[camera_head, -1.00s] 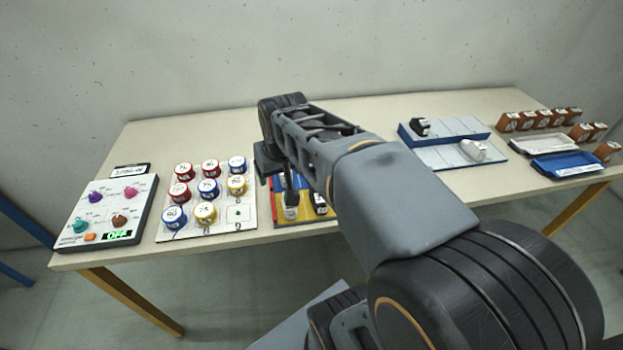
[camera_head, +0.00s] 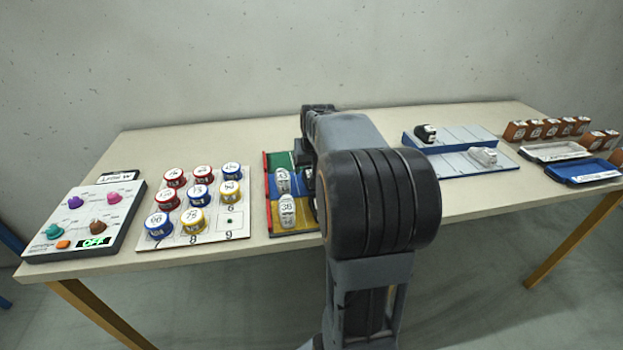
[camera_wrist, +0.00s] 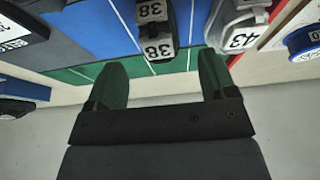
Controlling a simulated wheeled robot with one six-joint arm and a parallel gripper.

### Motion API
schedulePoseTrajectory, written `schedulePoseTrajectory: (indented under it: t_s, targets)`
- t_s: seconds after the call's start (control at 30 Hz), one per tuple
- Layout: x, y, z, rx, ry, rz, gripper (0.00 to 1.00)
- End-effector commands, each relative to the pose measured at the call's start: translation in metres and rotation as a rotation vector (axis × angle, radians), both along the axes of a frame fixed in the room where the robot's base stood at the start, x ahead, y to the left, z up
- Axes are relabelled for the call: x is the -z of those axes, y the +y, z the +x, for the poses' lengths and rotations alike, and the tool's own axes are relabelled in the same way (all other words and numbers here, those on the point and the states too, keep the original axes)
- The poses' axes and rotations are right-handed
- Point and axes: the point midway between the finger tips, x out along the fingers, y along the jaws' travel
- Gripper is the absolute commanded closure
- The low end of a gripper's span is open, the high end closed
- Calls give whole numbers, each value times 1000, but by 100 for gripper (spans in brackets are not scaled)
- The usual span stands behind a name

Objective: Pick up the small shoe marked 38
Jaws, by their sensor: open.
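A dark shoe (camera_wrist: 152,25) with two white labels reading 38 stands on a blue and green mat in the wrist view. My gripper (camera_wrist: 162,82) is open and empty, with its two green fingers below this shoe in the picture, one to each side. A light grey shoe marked 43 (camera_wrist: 236,28) stands to the right, close to the right finger.
The coloured mat (camera_head: 274,160) lies beside a board of round tins (camera_head: 213,221) and a knob panel (camera_head: 128,222) on the left. A rack with shoes (camera_head: 452,163) and trays (camera_head: 583,171) stand on the right. Bare table lies behind the mat.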

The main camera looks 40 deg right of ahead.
Motion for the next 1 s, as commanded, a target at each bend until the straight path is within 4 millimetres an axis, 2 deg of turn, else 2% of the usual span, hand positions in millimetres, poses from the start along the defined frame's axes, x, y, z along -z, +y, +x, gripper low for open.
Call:
schedulePoseTrajectory:
  t_s: [0.23, 0.5, 0.77, 1.0]
  targets:
    - [13, -2, 4, 0, 2, 1, 22]
    - [45, -8, 16, 0, 2, 1, 22]
    - [49, -9, 19, 0, 0, 0, 22]
    - [49, -9, 18, 0, 0, 0, 43]
